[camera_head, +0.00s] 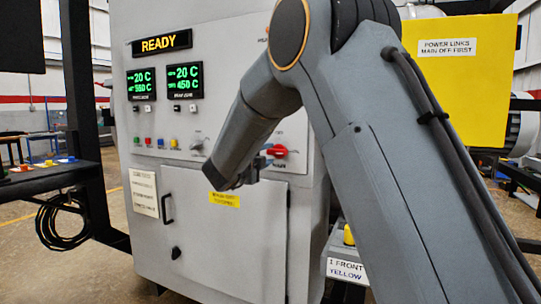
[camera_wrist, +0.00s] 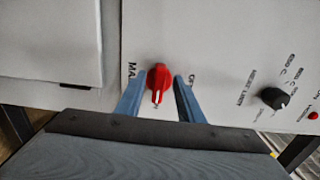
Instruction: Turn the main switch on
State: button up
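The main switch is a red rotary knob (camera_head: 279,151) on the grey cabinet front, right of the row of buttons. In the wrist view the red knob (camera_wrist: 158,80) sits between my two blue-grey fingers, with a white mark at its lower end. My gripper (camera_wrist: 158,86) is open, one finger on each side of the knob, with a narrow gap showing on both sides. In the head view my gripper (camera_head: 262,165) is at the panel just left of and below the knob. Lettering beside the knob is partly hidden by the fingers.
The cabinet (camera_head: 225,245) has a READY display (camera_head: 162,43), two green temperature readouts and several small buttons. A black selector knob (camera_wrist: 274,97) lies to the right in the wrist view. A yellow panel (camera_head: 462,90) stands at the right, and a dark frame at the left.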

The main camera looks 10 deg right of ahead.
jog(key=shift+v, duration=2.4)
